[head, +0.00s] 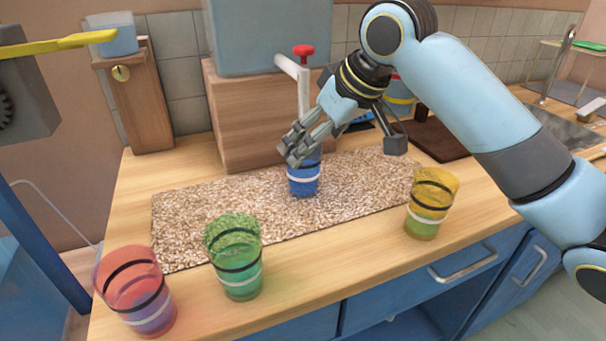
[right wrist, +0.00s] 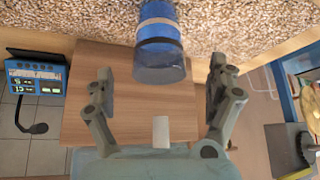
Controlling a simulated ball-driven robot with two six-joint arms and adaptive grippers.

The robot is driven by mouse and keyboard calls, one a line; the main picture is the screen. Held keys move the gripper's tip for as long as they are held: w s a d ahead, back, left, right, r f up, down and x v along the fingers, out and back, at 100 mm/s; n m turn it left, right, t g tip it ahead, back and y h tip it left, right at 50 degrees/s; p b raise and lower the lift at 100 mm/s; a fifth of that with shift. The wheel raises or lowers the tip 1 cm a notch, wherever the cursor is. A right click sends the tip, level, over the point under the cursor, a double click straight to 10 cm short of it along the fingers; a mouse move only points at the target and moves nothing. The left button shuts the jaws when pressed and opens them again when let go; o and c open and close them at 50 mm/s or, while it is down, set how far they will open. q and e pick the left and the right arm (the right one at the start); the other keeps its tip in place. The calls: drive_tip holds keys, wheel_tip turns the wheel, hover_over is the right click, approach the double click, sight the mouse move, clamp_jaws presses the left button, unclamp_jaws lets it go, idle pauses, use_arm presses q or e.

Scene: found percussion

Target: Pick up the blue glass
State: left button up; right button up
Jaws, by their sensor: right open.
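The blue glass (head: 303,184) stands upright on the speckled mat, with a dark band and a white band around it. My right gripper (head: 291,150) is at the glass's upper part in the head view and hides some of its rim. In the right wrist view the blue glass (right wrist: 160,45) appears between the two spread fingers of the right gripper (right wrist: 160,78), with a gap on each side. The right gripper is open and holds nothing. My left gripper is not in view.
The speckled mat (head: 180,228) lies on the wooden counter. A yellow glass (head: 432,203) stands to the right; a green glass (head: 235,262) and a red glass (head: 135,290) stand front left. A tap with a red handle (head: 303,51) rises behind, beside a wooden block (head: 245,120).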

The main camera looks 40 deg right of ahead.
sight(306, 160)
drive_tip(key=x, duration=0.6)
drive_tip(key=shift+s+d+f+b, duration=0.1)
drive_tip(key=shift+s+f+b, duration=0.1)
drive_tip(key=shift+s+b, duration=0.15)
drive_tip(key=shift+c, duration=0.3)
drive_tip(key=c, duration=1.4)
drive_tip(key=shift+r, duration=0.1)
drive_tip(key=shift+c, duration=1)
